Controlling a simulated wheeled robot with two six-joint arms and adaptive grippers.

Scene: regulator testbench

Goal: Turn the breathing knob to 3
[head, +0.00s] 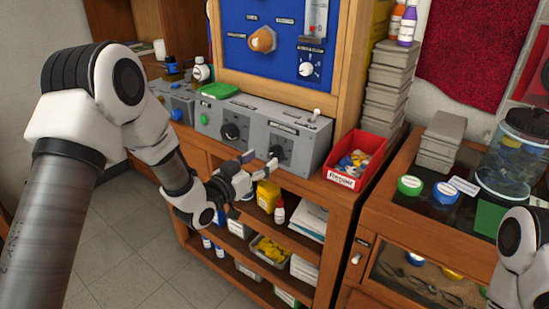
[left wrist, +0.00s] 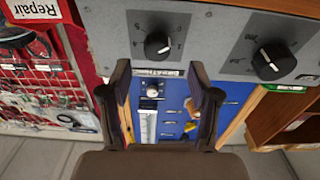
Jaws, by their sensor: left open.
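A grey control box (head: 255,110) stands on the wooden bench with two black knobs on its front. The right knob (head: 279,152) is closest to my left gripper (head: 259,165), and shows in the left wrist view (left wrist: 157,44) with a white pointer mark and a numbered scale. The box's other knob (head: 232,131) also shows in the wrist view (left wrist: 272,62). I cannot read the labels well enough to tell which is the breathing knob, nor its exact setting. My left gripper is open and empty, its fingers (left wrist: 160,78) apart just short of the right knob.
A red bin (head: 343,178) of parts stands right of the box. A blue panel (head: 235,45) with a white knob (head: 306,69) rises behind. A green item (head: 220,90) lies on the box. Shelves with bottles and boxes lie below my left gripper. A glass-topped cabinet stands right.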

